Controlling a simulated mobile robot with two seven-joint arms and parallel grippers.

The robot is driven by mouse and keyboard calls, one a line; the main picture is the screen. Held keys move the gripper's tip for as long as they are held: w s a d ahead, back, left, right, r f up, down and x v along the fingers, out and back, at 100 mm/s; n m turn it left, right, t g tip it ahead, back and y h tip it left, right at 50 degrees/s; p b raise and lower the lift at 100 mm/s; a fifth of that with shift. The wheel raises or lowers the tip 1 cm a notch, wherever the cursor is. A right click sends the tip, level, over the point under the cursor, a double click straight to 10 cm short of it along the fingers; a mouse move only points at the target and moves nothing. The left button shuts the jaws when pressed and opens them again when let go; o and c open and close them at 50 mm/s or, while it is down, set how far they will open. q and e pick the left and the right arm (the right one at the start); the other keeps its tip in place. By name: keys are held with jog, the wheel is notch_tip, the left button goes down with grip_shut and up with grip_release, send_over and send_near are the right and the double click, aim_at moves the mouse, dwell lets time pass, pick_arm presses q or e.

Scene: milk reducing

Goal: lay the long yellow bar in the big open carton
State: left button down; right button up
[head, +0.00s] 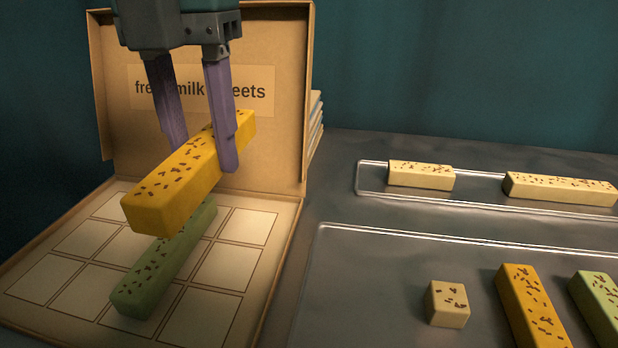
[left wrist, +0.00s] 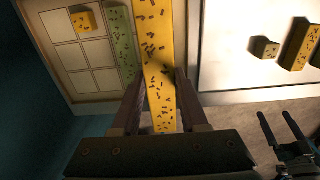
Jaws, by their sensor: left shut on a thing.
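My left gripper (head: 203,158) is shut on the long yellow bar (head: 172,190), which has dark flecks. It holds the bar above the open carton (head: 282,262), tilted in the head view. The bar also shows between the fingers in the left wrist view (left wrist: 160,70). A green flecked bar (head: 150,285) lies in the carton below, partly covered by the yellow one. A small yellow block (left wrist: 83,22) sits in the carton in the left wrist view; I cannot make it out in the head view. My right gripper (left wrist: 281,128) is open and empty in the left wrist view.
The carton's raised lid (head: 270,150) stands behind the bar. To the right, a clear tray (head: 340,232) holds a cream block (head: 448,303), another yellow bar (head: 532,305) and a green bar (head: 600,305). A narrow tray (head: 480,200) behind holds two cream bars.

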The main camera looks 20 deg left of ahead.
aim_at(228, 265)
pick_arm(q)
notch_tip(228, 265, down, 13)
jog(key=shift+r+b, duration=0.1)
jog(key=shift+b, duration=0.95)
jog(key=shift+a, duration=0.1)
jog(key=shift+c, duration=2.2)
grip_release()
notch_tip(228, 265, up, 12)
jog(key=shift+r+p, duration=0.1)
jog(key=shift+p, duration=1.1)
